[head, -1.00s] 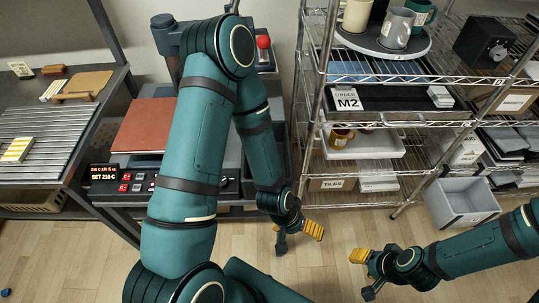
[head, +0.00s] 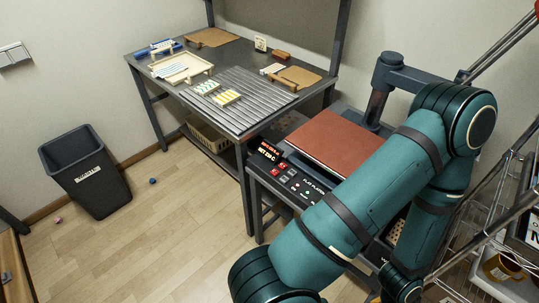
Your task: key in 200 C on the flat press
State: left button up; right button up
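The flat press (head: 325,137) stands right of centre in the head view, with a reddish-brown pad on top. Its control panel (head: 303,186) faces the front left and carries red and dark buttons and white lettering. Its small display (head: 271,152) is lit with red and yellow text. The yellow line starts with SET, but its digits are too small to read with certainty. My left arm crosses in front of the press and hides its right and front parts. My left gripper is out of sight below the frame's bottom edge. My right gripper is not in view.
A slatted bench (head: 240,95) with small striped pieces and a wooden tray (head: 181,68) stands left of the press. A dark bin (head: 88,172) stands at the far left.

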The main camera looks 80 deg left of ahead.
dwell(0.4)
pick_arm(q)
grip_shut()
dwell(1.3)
